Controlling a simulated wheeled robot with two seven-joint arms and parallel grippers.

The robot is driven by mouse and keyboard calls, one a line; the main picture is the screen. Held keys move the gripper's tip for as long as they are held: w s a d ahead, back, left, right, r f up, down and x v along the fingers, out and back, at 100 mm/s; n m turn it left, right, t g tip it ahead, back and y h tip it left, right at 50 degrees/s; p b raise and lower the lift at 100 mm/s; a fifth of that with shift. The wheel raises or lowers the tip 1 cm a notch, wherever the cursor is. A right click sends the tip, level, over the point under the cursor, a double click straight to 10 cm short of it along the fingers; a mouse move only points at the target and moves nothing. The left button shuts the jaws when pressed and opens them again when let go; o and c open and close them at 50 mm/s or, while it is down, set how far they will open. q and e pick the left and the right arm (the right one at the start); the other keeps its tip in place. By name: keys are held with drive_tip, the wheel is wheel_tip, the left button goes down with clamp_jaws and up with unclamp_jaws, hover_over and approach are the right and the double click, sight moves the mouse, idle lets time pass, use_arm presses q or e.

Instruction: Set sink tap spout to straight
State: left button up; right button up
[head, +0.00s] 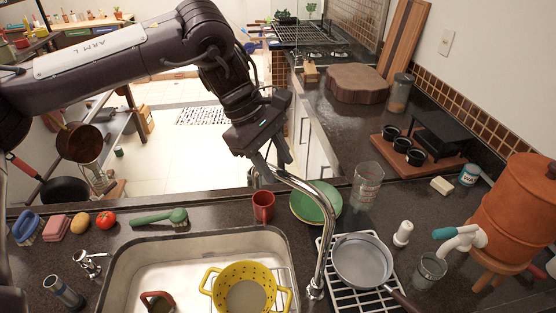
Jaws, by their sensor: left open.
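The sink tap (326,228) is a tall chrome pipe rising from the counter at the right side of the sink (125,250). Its spout arcs up and toward the back left, its far end close to my left gripper. My left gripper (273,164) is open, pointing down at the spout's upper end. The fingers overlap the spout there, and I cannot tell whether they touch it. The spout's tip is partly hidden around the fingers. My right gripper is not in view.
A yellow colander (245,299) sits in the sink. A red mug (263,206) and a green bowl (315,190) stand behind the tap. A pan (362,262) on a white rack is right of it. A glass (367,182) and an orange dispenser (515,215) stand further right.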

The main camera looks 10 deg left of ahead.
use_arm(q)
drive_tip(key=shift+w+d+f, duration=0.15)
drive_tip(key=shift+d+f, duration=0.1)
drive_tip(key=shift+f, duration=0.45)
clamp_jaws()
drive_tip(key=shift+d, duration=0.1)
